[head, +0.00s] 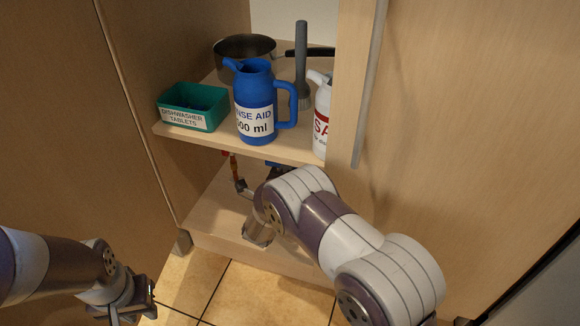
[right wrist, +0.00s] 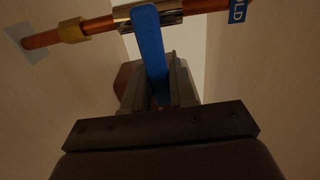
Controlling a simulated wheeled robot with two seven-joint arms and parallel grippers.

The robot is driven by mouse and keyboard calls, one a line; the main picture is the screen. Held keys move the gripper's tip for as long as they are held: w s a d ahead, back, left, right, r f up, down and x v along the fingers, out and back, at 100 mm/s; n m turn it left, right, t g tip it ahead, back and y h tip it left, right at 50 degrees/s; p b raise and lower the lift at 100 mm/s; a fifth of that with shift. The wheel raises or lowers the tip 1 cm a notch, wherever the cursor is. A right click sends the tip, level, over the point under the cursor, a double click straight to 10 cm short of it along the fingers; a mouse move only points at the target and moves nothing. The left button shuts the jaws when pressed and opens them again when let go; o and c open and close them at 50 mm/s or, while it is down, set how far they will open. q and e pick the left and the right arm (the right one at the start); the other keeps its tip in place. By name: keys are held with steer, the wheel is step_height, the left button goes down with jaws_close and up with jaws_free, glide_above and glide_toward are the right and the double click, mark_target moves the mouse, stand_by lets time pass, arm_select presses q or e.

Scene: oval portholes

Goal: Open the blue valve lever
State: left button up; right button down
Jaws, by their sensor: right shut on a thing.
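The blue valve lever (right wrist: 150,45) shows in the right wrist view. It joins a metal valve body (right wrist: 172,10) on a copper pipe (right wrist: 57,38) and points away from the pipe, crosswise to it, down between my fingers. My right gripper (right wrist: 156,85) is shut on the lever's free end. In the head view my right arm reaches into the lower part of the cabinet, under the shelf, and hides most of the valve. My left gripper (head: 128,305) is low at the left, outside the cabinet; its jaw opening is unclear.
The shelf (head: 215,143) above holds a green tablet box (head: 193,107), a blue rinse aid jug (head: 255,100), a pan (head: 244,46) and a white bottle (head: 322,118). A cabinet door (head: 430,130) with a long handle stands at the right. The tiled floor (head: 245,292) in front is clear.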

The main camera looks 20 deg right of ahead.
step_height(320, 180, up, 2)
steer(key=n+p, duration=0.1)
steer(key=p, duration=0.1)
steer(key=n+p, duration=0.2)
steer(key=p, duration=0.1)
steer(key=shift+w+a+r+n, duration=0.1)
steer(key=shift+a+r+n, duration=0.05)
steer(key=shift+n, duration=0.15)
steer(key=shift+w+a+r+n+p, duration=0.15)
steer(key=shift+r+n+p, duration=0.1)
steer(key=shift+n+p, duration=0.55)
steer(key=shift+w+a+r+n+p, duration=0.1)
steer(key=shift+a+r+n+p, duration=0.1)
steer(key=shift+n+p, duration=0.6)
steer(key=c, duration=1)
jaws_free()
steer(key=shift+s, duration=0.1)
steer(key=p+v, duration=0.6)
steer(key=v, duration=0.6)
steer(key=shift+s+a, duration=0.15)
steer(key=shift+s, duration=0.1)
